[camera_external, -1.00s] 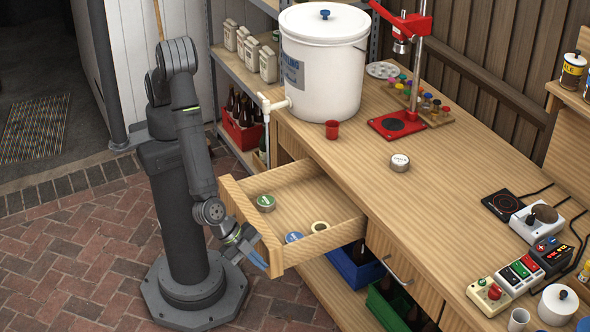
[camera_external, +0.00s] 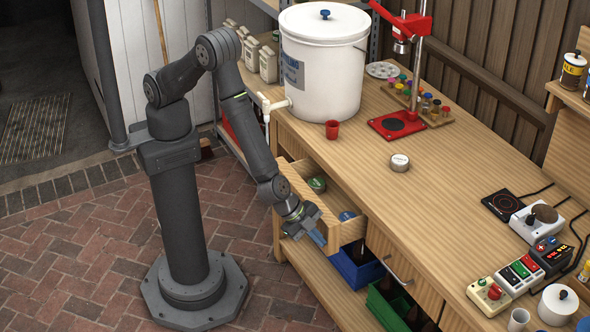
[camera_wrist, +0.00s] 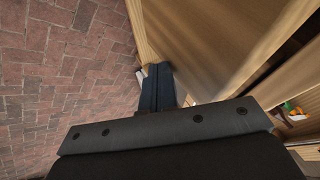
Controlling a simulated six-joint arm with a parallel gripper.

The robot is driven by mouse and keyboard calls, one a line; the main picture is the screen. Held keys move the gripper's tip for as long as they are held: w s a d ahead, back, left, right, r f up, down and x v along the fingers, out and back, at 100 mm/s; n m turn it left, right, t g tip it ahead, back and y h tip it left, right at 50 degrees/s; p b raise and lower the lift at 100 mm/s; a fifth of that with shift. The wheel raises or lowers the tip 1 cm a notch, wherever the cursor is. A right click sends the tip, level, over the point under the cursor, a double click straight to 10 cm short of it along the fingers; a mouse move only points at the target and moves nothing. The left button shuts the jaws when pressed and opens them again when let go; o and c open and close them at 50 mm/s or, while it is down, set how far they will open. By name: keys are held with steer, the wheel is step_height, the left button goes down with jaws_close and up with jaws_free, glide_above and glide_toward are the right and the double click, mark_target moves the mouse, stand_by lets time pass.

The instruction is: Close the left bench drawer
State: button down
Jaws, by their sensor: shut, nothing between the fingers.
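The left bench drawer (camera_external: 346,234) is partly open, sticking out from under the left part of the wooden bench. A green-lidded tin (camera_external: 317,184) and a blue-lidded tin (camera_external: 346,216) show inside it. My gripper (camera_external: 317,238) is shut and empty at the drawer's front, near its right corner. My wrist partly hides the front panel, and I cannot tell whether the fingers touch it. In the wrist view the shut dark blue fingers (camera_wrist: 157,88) are beside a pale wooden surface.
A white bucket (camera_external: 322,70), a red cup (camera_external: 332,129) and a round tin (camera_external: 399,162) stand on the bench top (camera_external: 370,200). Below are a blue crate (camera_external: 357,270) and a green crate (camera_external: 390,308).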

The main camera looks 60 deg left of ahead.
mark_target(322, 221)
steer(key=w, duration=0.8)
steer(key=shift+w, duration=0.35)
steer(key=s, duration=0.4)
steer(key=shift+s+r, duration=0.25)
steer(key=v, duration=0.9)
steer(key=shift+a+r, duration=0.15)
steer(key=s+a+f+m+t+y, duration=0.2)
steer(key=a+f+m+y, duration=0.15)
steer(key=a+f, duration=0.4)
steer(key=s+a+f+m+t+y, duration=0.25)
steer(key=a+f+m, duration=0.2)
steer(key=a, duration=0.55)
steer(key=a+r+m+t+h, duration=0.1)
steer(key=a+r+m+t, duration=0.1)
steer(key=a+m+t, duration=0.75)
steer(key=shift+m+g, duration=0.85)
steer(key=shift+g, duration=0.05)
steer(key=w, duration=0.4)
steer(key=w+a, duration=0.1)
steer(key=w, duration=0.7)
steer(key=shift+w+a+r, duration=0.2)
steer(key=shift+a, duration=0.05)
